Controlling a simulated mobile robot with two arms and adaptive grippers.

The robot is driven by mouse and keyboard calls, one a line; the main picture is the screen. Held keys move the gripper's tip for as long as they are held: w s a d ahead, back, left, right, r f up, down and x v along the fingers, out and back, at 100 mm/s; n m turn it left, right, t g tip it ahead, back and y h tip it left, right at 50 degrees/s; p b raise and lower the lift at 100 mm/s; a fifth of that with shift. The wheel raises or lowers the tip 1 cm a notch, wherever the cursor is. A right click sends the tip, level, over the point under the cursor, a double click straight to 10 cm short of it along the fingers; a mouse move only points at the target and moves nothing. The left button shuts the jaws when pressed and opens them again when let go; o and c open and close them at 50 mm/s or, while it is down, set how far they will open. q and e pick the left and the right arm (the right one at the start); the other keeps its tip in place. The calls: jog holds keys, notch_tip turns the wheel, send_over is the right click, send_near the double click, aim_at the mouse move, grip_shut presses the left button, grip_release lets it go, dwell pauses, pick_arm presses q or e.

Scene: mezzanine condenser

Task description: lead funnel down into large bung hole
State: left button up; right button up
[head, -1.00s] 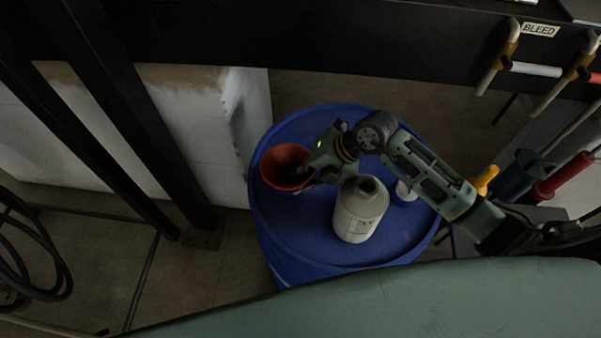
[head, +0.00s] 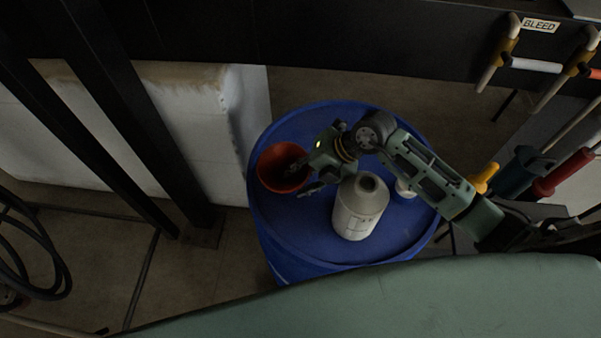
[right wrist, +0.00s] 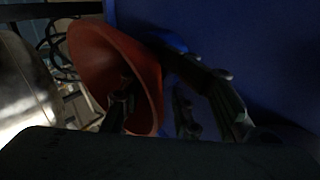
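The orange-red funnel (head: 283,167) is at the left side of the blue drum's top (head: 300,225), mouth facing up. Its spout is hidden, so I cannot tell whether it sits in a bung hole; no hole shows. My right gripper (head: 303,178) is at the funnel's right side with its fingers spread. In the right wrist view the funnel (right wrist: 105,60) lies between the fingers, one reaching inside the cone and the other outside, apart from the wall. My left gripper is not in view.
A grey-white bottle (head: 360,208) stands on the drum close to my right gripper. A small white item (head: 405,189) sits behind it, under my forearm. A black post (head: 150,130) and a pale block (head: 195,125) stand left of the drum.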

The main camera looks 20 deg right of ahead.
jog(key=shift+r, duration=0.15)
jog(key=shift+r, duration=0.1)
jog(key=v, duration=1.1)
jog(key=shift+d+r, duration=0.25)
jog(key=shift+r, duration=0.05)
jog(key=shift+s, duration=0.1)
